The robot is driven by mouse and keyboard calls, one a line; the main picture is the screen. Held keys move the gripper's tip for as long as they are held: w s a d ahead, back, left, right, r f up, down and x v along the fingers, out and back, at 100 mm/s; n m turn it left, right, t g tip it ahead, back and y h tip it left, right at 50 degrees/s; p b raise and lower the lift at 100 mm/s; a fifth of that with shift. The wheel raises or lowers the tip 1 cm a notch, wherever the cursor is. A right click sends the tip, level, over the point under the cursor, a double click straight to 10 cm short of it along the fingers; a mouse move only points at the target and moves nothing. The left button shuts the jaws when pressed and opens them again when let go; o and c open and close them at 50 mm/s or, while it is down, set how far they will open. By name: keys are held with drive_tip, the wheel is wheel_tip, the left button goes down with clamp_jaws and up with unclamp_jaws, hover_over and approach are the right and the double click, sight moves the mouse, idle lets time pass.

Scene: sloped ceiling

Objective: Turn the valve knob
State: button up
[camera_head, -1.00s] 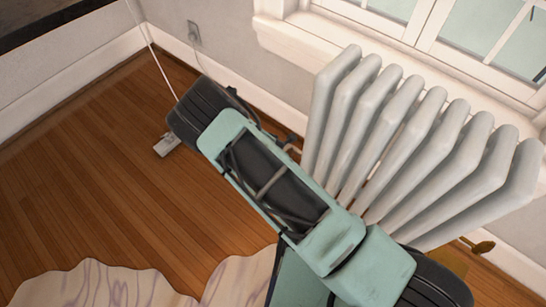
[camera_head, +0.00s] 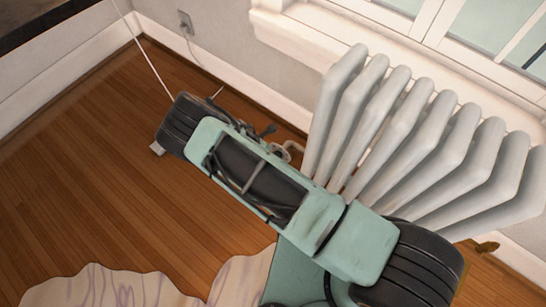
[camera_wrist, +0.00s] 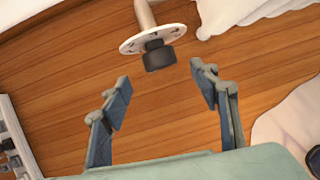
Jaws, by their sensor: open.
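The valve knob (camera_wrist: 159,57) is a short black cylinder on a white marked disc (camera_wrist: 153,38), at the end of a pale pipe at the top of the wrist view. My gripper (camera_wrist: 159,74) is open, its two fingers apart and nothing between them except floor behind. The knob lies just beyond the fingertips, roughly centred between them, with no visible contact. In the head view my arm covers the knob; a bent pale pipe (camera_head: 291,147) shows between the arm and the white radiator (camera_head: 395,130).
The radiator stands below a window along the wall. A white power strip (camera_wrist: 9,143) lies at the left of the wrist view. A pale patterned rug (camera_head: 110,288) lies at the front. Wood floor (camera_head: 80,190) at the left is clear. A wall outlet (camera_head: 186,22) has a cord.

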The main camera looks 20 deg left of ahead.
drive_tip(key=b+x, duration=0.2)
drive_tip(key=x, duration=0.4)
drive_tip(key=shift+w+d+f, duration=0.1)
drive_tip(key=shift+w+f, duration=0.05)
drive_tip(key=shift+f, duration=0.25)
drive_tip(key=c, duration=1.2)
drive_tip(key=shift+o, duration=0.2)
drive_tip(key=shift+d+r+y+p, duration=0.3)
drive_tip(key=shift+y+p, duration=0.2)
drive_tip(key=shift+p, duration=0.65)
drive_tip(key=shift+d+f+m+t+y+p, duration=0.15)
drive_tip(key=shift+t+y+p, duration=0.2)
drive_tip(key=shift+y+p, duration=0.25)
drive_tip(key=shift+d+f+m+t+y+p, duration=0.15)
drive_tip(key=shift+t+y+p, duration=0.25)
drive_tip(key=shift+p, duration=0.25)
drive_tip(key=shift+a+y, duration=0.1)
drive_tip(key=shift+y, duration=0.4)
